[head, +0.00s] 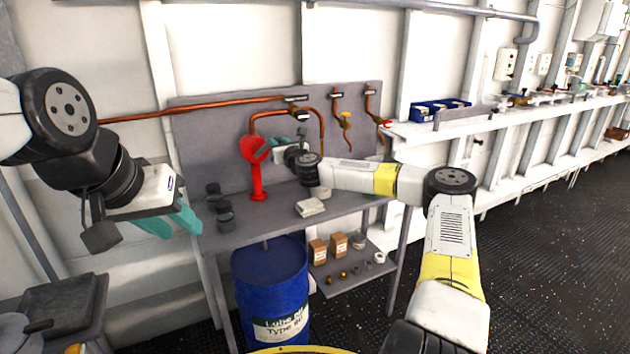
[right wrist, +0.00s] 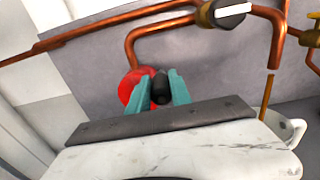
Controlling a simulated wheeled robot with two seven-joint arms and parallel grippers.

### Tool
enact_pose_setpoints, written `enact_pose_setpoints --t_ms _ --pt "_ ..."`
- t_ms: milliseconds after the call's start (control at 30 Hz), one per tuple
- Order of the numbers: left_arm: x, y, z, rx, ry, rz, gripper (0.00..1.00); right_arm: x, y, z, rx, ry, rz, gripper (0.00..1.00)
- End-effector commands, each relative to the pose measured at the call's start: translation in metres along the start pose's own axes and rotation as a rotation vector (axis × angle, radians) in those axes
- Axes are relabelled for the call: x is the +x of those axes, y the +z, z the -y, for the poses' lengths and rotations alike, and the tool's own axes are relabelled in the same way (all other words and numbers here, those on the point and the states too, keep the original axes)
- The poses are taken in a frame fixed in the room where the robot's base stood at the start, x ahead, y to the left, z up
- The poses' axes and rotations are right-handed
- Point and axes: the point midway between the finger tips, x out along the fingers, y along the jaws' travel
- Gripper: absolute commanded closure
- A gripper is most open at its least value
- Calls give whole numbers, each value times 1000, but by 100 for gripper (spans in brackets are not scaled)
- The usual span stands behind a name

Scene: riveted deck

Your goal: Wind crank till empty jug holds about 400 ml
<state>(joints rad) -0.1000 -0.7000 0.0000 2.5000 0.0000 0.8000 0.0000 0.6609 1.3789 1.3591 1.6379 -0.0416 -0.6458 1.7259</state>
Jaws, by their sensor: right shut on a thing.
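The red crank pump (head: 257,170) stands on the grey bench, its round red head also in the right wrist view (right wrist: 128,88). My right gripper (head: 263,149) is shut on the black crank handle (right wrist: 160,88), between its teal fingers. A copper spout (right wrist: 272,58) ends at the right of that view, with a thin amber stream (right wrist: 265,98) below it. A pale, clear jug (right wrist: 287,127) is partly seen beneath; its level cannot be read. In the head view my right gripper and arm hide the jug. My left gripper (head: 180,222) hangs open and empty left of the bench.
A blue drum (head: 268,285) stands under the bench. Dark jars (head: 224,216) and folded pale cloths (head: 310,207) lie on the bench top. Small boxes (head: 318,250) sit on the lower shelf. Valves (head: 346,120) hang on the back panel. The dark floor at right is clear.

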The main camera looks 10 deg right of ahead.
Motion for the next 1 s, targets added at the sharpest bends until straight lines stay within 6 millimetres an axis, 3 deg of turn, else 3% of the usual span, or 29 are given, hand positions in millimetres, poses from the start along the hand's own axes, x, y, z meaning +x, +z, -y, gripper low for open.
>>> enact_pose_setpoints --t_ms 100,667,1000 --pt "0 0 0 0 0 0 64 0 -11 12 1 -7 -1 100" --pt "0 0 0 0 0 0 64 -1 -60 18 3 -4 -5 100" --pt "0 0 0 0 0 0 64 -1 -83 5 5 -4 -8 100"
